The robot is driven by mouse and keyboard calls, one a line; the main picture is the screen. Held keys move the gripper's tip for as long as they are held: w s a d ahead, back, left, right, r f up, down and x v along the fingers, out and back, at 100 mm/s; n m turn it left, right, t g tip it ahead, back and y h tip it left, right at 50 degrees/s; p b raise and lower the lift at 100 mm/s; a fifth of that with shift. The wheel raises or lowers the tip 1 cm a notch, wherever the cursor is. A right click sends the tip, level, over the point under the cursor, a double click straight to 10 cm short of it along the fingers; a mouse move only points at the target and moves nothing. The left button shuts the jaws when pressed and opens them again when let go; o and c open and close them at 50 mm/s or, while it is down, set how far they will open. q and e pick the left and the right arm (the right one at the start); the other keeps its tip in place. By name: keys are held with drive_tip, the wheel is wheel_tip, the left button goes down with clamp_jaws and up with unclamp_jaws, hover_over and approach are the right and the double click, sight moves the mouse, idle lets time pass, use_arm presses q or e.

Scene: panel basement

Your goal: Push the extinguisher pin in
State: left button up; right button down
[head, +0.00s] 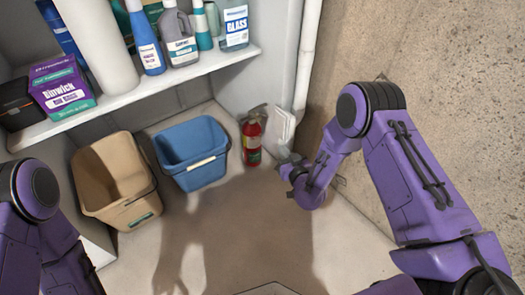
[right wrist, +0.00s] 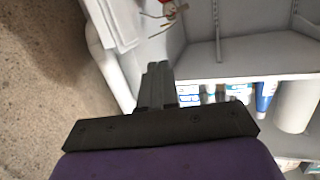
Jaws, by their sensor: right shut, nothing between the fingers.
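The red fire extinguisher (head: 252,142) stands upright on the floor in the corner, just right of the blue bucket. Its dark handle and valve are at the top; the pin is too small to make out. My right gripper (head: 287,158) is to the right of the extinguisher, apart from it in the head view. In the right wrist view the gripper (right wrist: 159,68) shows its dark fingers shut together and empty. A small part of what looks like the extinguisher (right wrist: 170,12) shows at that view's top edge. My left gripper is out of view; only my left arm shows.
A blue bucket (head: 192,153) and a tan bin (head: 115,180) stand left of the extinguisher. A white shelf (head: 150,98) with bottles and boxes is above them. A white pipe (head: 307,60) and a concrete wall (head: 440,70) bound the right. The floor in front is clear.

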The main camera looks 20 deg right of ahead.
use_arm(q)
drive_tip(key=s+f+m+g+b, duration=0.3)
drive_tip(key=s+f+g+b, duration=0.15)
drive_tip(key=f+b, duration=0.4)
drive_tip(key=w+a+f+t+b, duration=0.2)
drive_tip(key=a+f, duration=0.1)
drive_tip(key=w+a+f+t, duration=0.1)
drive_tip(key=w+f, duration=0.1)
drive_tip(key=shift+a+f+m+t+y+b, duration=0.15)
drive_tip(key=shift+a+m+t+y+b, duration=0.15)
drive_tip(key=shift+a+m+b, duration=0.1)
use_arm(e)
drive_tip(key=w+a+f+t, duration=0.1)
drive_tip(key=w, duration=0.8)
drive_tip(key=w+f+n+t+y, duration=0.1)
drive_tip(key=w, duration=0.8)
drive_tip(key=shift+a+f+n+t, duration=0.3)
drive_tip(key=shift+a+f+t, duration=0.05)
drive_tip(key=shift+t, duration=0.05)
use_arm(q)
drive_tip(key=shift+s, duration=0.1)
use_arm(e)
drive_tip(key=shift+d, duration=0.1)
